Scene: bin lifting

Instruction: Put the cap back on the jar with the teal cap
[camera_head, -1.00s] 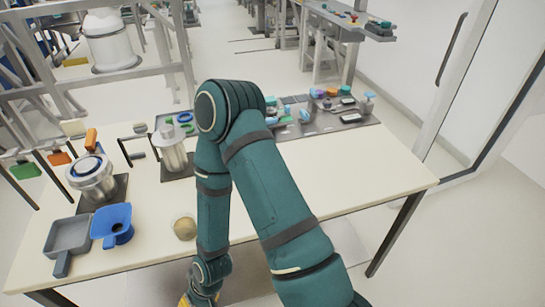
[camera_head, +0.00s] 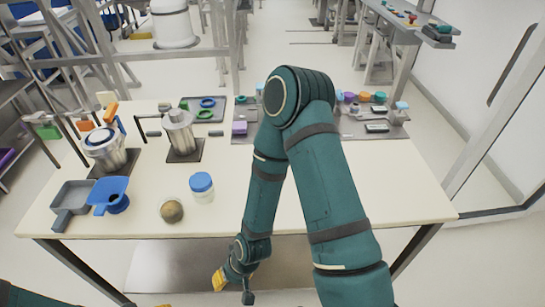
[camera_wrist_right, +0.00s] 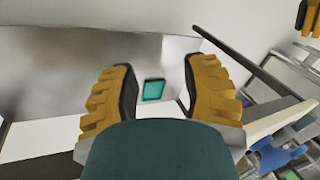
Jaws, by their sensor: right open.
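My right gripper (camera_head: 233,286) hangs low in front of the table's near edge in the head view. In the right wrist view it (camera_wrist_right: 160,92) is open, with nothing between its yellow fingers. A small flat teal piece (camera_wrist_right: 154,90) shows beyond the fingers on a grey surface; I cannot tell whether it is the cap. No jar with a teal cap is clear to me. A clear jar with a blue cap (camera_head: 201,183) stands near the table's front, beside a round brownish jar or ball (camera_head: 172,211). Only a sliver of my left arm shows at bottom left; its gripper's state is unclear.
The table (camera_head: 300,205) holds a grey scoop (camera_head: 72,198), a blue funnel-like scoop (camera_head: 107,192) and two metal canisters (camera_head: 105,150) (camera_head: 180,132) on the left. Small coloured items lie on a grey mat (camera_head: 350,128) at the back right. The front right is bare.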

